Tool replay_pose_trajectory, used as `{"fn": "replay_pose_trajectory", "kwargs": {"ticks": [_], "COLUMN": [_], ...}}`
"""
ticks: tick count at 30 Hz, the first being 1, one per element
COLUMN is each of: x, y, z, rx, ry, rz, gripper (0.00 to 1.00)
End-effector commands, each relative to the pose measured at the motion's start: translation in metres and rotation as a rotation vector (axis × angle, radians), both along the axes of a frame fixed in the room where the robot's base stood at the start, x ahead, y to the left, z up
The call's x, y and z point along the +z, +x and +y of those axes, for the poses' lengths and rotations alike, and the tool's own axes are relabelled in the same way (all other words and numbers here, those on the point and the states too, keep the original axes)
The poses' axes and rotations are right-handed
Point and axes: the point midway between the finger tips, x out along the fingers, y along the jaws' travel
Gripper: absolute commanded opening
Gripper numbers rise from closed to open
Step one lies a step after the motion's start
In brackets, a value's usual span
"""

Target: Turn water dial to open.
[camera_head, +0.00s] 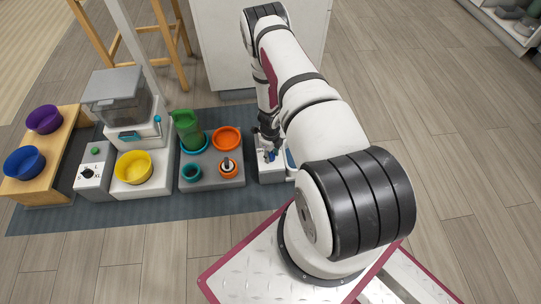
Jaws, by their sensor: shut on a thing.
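My gripper (268,153) reaches down over a small white unit (272,176) at the right end of the mat. It is shut on the small blue water dial (271,156) on top of that unit. The fingers and the arm cover most of the dial, so its turned angle cannot be made out. My forearm hides the right side of the unit, where another blue part (290,158) shows at the edge.
Left of the unit, a grey tray (212,183) holds a green jug (187,130), an orange bowl (227,138) and small cups. Further left are a feeder (117,97), a yellow bowl (134,167), a knobbed control box (92,180) and a wooden stand (45,190). Floor right is clear.

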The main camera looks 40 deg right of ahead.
Motion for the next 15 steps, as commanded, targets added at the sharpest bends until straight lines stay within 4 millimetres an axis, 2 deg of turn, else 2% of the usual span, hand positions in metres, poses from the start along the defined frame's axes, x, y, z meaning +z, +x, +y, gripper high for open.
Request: {"fn": "replay_pose_trajectory", "kwargs": {"ticks": [15], "x": [-0.0008], "y": [0.0002], "z": [0.0010], "rx": [-0.485], "ry": [0.001], "rz": [0.000], "gripper": [0.05]}}
